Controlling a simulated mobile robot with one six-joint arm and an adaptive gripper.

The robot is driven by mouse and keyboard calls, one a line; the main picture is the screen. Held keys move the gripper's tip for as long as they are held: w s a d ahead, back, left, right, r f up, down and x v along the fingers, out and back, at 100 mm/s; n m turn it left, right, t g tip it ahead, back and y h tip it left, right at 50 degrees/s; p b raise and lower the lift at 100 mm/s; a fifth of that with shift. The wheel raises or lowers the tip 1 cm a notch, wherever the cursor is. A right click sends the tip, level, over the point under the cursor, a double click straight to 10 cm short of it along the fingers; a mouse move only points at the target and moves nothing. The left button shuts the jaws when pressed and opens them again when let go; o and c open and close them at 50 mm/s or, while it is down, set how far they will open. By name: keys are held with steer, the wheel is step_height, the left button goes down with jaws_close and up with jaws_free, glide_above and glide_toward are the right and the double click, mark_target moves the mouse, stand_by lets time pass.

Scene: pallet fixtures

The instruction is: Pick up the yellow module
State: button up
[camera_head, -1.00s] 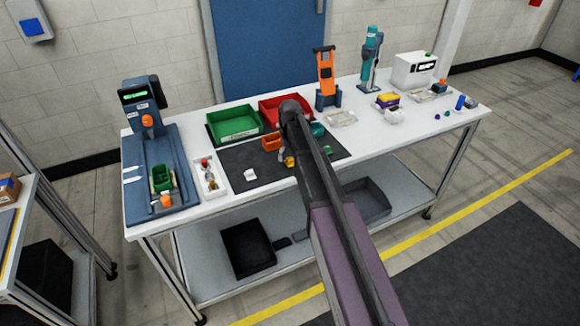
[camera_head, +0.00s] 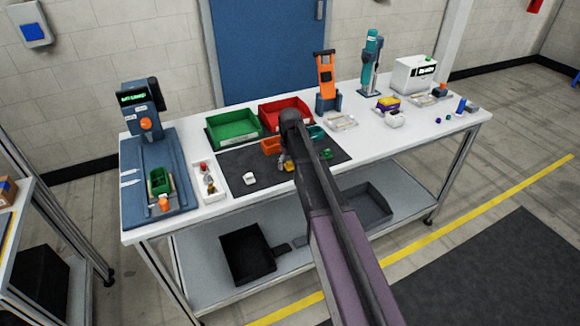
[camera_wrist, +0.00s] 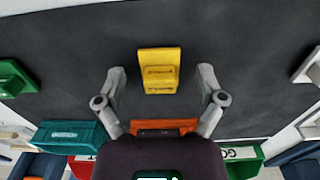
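The yellow module (camera_wrist: 159,71) lies on the dark mat (camera_wrist: 240,60) in the wrist view, centred between my gripper's fingers. My gripper (camera_wrist: 161,84) is open, with one finger on each side of the module and a gap on both sides. In the head view, a small part of the yellow module (camera_head: 289,167) shows beside my gripper (camera_head: 284,158). My arm hides much of that area, and I cannot tell the exact height of the fingers above the mat.
An orange module (camera_wrist: 165,126), a teal module (camera_wrist: 72,135) and a green module (camera_wrist: 15,78) are close by. A white module (camera_head: 250,179) lies on the mat's left. A green bin (camera_head: 234,127) and a red bin (camera_head: 284,111) stand behind the mat.

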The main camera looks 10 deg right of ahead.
steer(key=c, duration=1.1)
steer(key=shift+r, duration=0.15)
step_height(320, 180, up, 3)
steer(key=p, duration=0.3)
steer(key=shift+f, duration=0.2)
steer(key=s, duration=0.5)
steer(key=s+r+p, duration=0.1)
steer(key=s, duration=0.4)
steer(key=s+r+p, duration=0.1)
steer(key=s, duration=0.5)
steer(key=shift+d, duration=0.1)
